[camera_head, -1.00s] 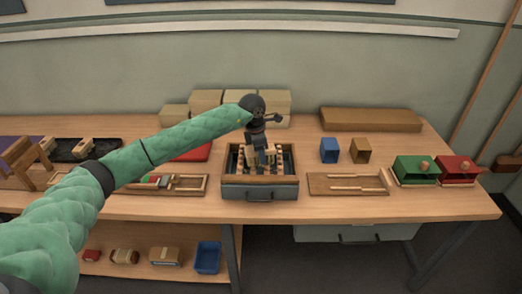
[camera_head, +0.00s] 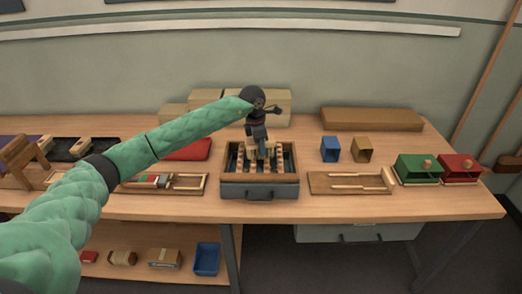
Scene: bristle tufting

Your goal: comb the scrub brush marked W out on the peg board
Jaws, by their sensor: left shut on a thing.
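The peg board (camera_head: 237,172), with rows of pale pegs, sits in an open wooden and grey tray (camera_head: 260,189) at mid-table. My left gripper (camera_head: 260,144) points down over the back half of the peg board. It is shut on a small pale wooden scrub brush (camera_head: 252,153), partly hidden by the fingers. Its W mark cannot be read at this size. Whether its bristles touch the pegs cannot be told. My right gripper is not in view.
Wooden rack trays (camera_head: 349,183) lie right and left of the tray. Blue (camera_head: 330,149) and tan (camera_head: 362,150) cups stand behind the right one. Green (camera_head: 416,168) and red (camera_head: 460,168) boxes stand at the right end. Pale blocks (camera_head: 205,97) stand behind.

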